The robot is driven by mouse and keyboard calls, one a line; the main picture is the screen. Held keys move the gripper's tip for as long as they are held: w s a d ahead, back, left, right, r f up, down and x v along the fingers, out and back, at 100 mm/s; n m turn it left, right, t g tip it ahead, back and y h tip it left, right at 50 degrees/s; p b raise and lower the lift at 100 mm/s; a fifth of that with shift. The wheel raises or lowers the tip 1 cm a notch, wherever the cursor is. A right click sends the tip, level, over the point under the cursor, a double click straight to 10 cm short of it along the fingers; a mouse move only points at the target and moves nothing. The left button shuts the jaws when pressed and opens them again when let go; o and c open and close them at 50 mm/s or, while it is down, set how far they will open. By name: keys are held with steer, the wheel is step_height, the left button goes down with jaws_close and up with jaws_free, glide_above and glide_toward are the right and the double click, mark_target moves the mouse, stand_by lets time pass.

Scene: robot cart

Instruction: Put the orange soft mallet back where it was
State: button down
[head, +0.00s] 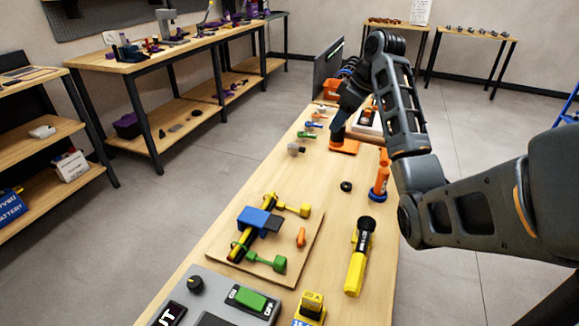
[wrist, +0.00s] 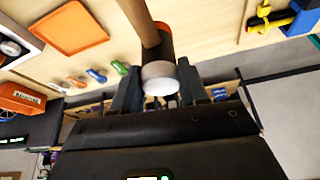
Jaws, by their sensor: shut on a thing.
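In the wrist view the mallet (wrist: 158,76) is between the two fingers of my gripper (wrist: 160,88), which is shut on it. Its head shows a pale round face and a shaded orange-brown side, and a wooden handle (wrist: 140,18) runs up out of the picture. The visible part of the tray (wrist: 70,28) is empty in the wrist view.
Small orange, blue and green clamps (head: 306,135) lie in a row left of the tray, with a grey item (head: 296,150) nearer.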

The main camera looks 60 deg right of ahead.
steer(key=shift+w+a+f+p, duration=0.3)
steer(key=shift+w+a+f, duration=0.65)
steer(key=shift+w+f, duration=0.7)
steer(key=shift+w+a+f+p, duration=0.25)
steer(key=shift+w+a+f, duration=0.65)
steer(key=shift+w+f, duration=0.75)
steer(key=shift+w+a+f+p, duration=0.3)
steer(key=shift+w+a+f, duration=0.8)
steer(key=shift+f, duration=0.85)
steer(key=shift+w+d+f, duration=0.15)
steer(key=c, duration=0.6)
jaws_free()
steer(key=v, duration=1.2)
